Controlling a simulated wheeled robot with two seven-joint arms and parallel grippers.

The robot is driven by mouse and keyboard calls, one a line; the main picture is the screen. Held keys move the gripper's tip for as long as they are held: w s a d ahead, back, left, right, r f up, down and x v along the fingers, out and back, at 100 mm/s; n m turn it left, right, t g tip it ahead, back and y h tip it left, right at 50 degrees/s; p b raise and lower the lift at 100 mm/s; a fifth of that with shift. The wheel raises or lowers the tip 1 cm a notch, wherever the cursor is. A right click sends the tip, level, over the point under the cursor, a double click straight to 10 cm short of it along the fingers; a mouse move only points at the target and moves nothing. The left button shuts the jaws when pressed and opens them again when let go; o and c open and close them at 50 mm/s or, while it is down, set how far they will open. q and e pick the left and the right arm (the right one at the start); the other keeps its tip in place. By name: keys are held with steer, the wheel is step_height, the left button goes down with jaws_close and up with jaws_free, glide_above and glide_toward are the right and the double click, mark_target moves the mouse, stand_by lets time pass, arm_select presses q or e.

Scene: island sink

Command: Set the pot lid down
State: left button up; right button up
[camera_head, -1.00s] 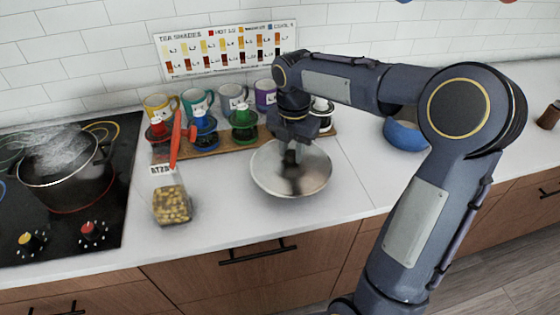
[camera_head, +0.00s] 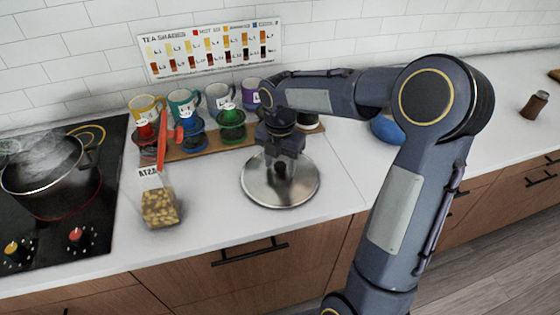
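The round silver pot lid (camera_head: 258,187) lies flat, looking level with the white counter, right of the pasta bag. My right gripper (camera_head: 281,167) points down over the middle of the lid, at its dark knob. The fingers and knob overlap as dark shapes, so I cannot tell whether the fingers are shut on the knob or apart. The pot (camera_head: 52,188) stands uncovered and steaming on the black stove at the left. My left gripper is not in view.
Several mugs and colored drippers stand on a wooden board (camera_head: 195,150) behind the lid. A bag of pasta (camera_head: 160,208) and a red utensil (camera_head: 162,150) are to its left. A blue bowl (camera_head: 386,131) is partly behind my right arm. The counter in front is clear.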

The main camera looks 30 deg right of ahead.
mark_target(280, 165)
steer(key=shift+r, duration=0.1)
step_height(280, 165, up, 11)
steer(key=s+a+f+m+t+y, duration=0.1)
steer(key=s+a+m+t, duration=0.1)
steer(key=s+m, duration=0.5)
steer(key=s+a+f+m+t+y, duration=0.1)
steer(key=s+a+f+m, duration=0.1)
steer(key=s+m, duration=0.5)
steer(key=s+a+f+m+t+y, duration=0.1)
steer(key=s+a+f+m+t, duration=0.1)
steer(key=s+m, duration=0.5)
steer(key=a+m, duration=0.1)
steer(key=m, duration=0.4)
steer(key=shift+s+a+f+t+y+p, duration=0.15)
steer(key=shift+s+f+t+y+p, duration=0.15)
steer(key=shift+y+p, duration=0.1)
steer(key=shift+o, duration=0.4)
stand_by(0.6)
